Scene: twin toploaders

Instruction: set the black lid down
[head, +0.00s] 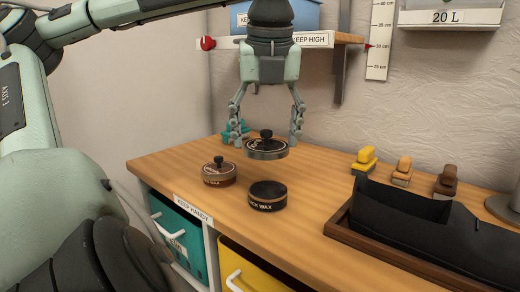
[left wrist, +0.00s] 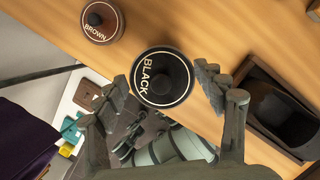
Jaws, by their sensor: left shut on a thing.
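The black lid (head: 266,150), a dark disc with a round knob, is between the fingers of my left gripper (head: 267,140), which points down over the worktop. In the left wrist view the lid (left wrist: 150,92) shows the word BLACK, with a finger on each side; my left gripper (left wrist: 162,82) is shut on it. I cannot tell how far the lid is above the wood. The black wax tin (head: 267,203) stands in front of it with a dark, knobless top.
A brown tin with a knobbed lid (head: 219,179) stands left of the black tin. A dark bin in a wooden tray (head: 345,230) is on the right. Several small brushes (head: 402,171) stand behind it. A shelf (head: 315,39) hangs behind my left gripper.

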